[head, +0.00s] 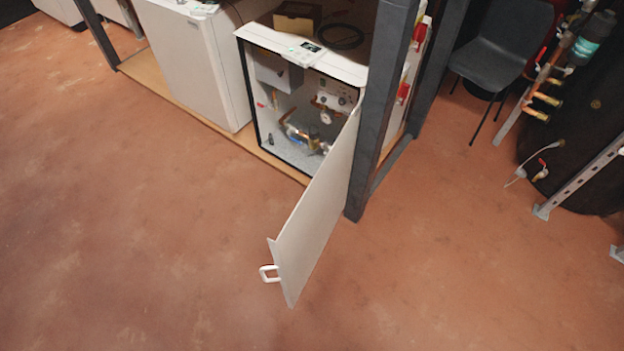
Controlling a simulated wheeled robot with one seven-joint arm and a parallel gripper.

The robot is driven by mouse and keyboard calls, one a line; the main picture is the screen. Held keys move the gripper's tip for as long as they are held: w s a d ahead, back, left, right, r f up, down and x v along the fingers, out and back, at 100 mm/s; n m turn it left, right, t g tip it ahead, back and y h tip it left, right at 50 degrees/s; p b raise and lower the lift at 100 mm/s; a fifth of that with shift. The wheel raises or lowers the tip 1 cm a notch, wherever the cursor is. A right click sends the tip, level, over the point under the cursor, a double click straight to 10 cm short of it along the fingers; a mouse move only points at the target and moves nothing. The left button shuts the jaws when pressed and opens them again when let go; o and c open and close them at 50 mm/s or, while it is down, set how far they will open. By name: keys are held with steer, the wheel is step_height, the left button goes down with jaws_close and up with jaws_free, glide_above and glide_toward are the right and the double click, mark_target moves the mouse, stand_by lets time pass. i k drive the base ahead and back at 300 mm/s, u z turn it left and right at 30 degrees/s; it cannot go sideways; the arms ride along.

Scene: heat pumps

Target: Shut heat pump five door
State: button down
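A white heat pump (347,68) stands on a low wooden board with its front open. Its white door (318,210) is swung wide out into the room, hinged on the right side by the dark post. A white handle (269,274) sits at the door's free edge, low in the picture. Pipes, valves and a gauge (325,117) show inside the cabinet. No number is readable on the pump, so I cannot tell from the picture which one it is. My gripper is not in view.
A closed white unit (195,65) stands to the left. A dark frame post (380,110) rises beside the door hinge. A dark chair (503,50) and pipework (560,75) stand at the right. The reddish floor (130,220) is clear in front and left.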

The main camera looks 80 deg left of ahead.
mark_target(298, 250)
steer(key=u, duration=3.05)
steer(key=i, duration=0.5)
steer(key=k, duration=1.1)
steer(key=z, duration=0.25)
steer(key=i, duration=0.7)
steer(key=u, duration=0.55)
